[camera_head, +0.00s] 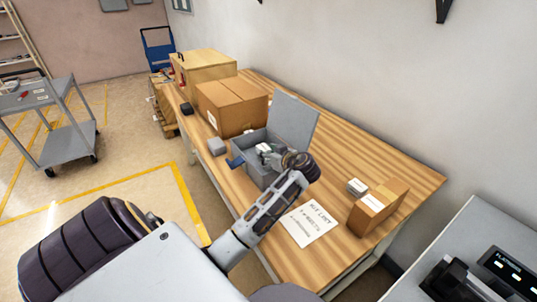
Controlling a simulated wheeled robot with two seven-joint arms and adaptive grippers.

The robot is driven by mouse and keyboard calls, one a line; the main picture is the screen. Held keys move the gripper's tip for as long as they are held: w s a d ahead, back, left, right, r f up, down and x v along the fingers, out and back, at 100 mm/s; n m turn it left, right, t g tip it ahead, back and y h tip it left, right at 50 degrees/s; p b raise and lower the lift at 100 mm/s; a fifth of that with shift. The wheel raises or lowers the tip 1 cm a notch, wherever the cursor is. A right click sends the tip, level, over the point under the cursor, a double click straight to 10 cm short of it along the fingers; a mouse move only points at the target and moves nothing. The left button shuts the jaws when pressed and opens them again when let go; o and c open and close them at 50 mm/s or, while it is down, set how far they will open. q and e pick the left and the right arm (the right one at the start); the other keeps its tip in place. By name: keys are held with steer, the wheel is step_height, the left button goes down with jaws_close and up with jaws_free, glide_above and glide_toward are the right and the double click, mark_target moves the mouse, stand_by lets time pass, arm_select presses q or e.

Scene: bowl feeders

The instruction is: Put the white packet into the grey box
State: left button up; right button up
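The grey box (252,171) stands on the wooden table with its lid (293,118) raised at the back. My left arm reaches up across the table from the lower left. My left gripper (266,151) is over the box opening, its fingers pointing left. A small white patch shows at its fingertips; I cannot tell whether this is the white packet or part of the gripper, nor whether the fingers are open or shut. The inside of the box is mostly hidden. A small white block (357,187) lies beside a cardboard carton to the right. My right gripper is not in view.
A large cardboard box (232,106) stands behind the grey box, with a wooden crate (205,66) beyond. A small grey block (217,146) is at the left edge. A printed sheet (309,224) and small carton (378,207) lie right. The table's back strip is clear.

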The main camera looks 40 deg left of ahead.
arm_select(q)
steer(key=shift+o, duration=0.7)
steer(key=shift+s+d+f, duration=0.1)
steer(key=shift+d+f, duration=0.05)
steer(key=shift+f, duration=0.35)
steer(key=shift+s+d+f, duration=0.1)
steer(key=shift+f, duration=0.35)
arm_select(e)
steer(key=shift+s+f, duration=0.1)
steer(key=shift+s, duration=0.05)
arm_select(q)
steer(key=shift+r, duration=0.2)
steer(key=shift+r+p, duration=0.15)
steer(key=shift+p, duration=0.15)
steer(key=shift+w+r, duration=0.1)
steer(key=shift+r, duration=0.1)
steer(key=v, duration=0.3)
steer(key=shift+d+r, duration=0.15)
steer(key=shift+r, duration=0.1)
steer(key=v, duration=0.8)
steer(key=shift+r+p, duration=0.3)
steer(key=shift+r, duration=0.1)
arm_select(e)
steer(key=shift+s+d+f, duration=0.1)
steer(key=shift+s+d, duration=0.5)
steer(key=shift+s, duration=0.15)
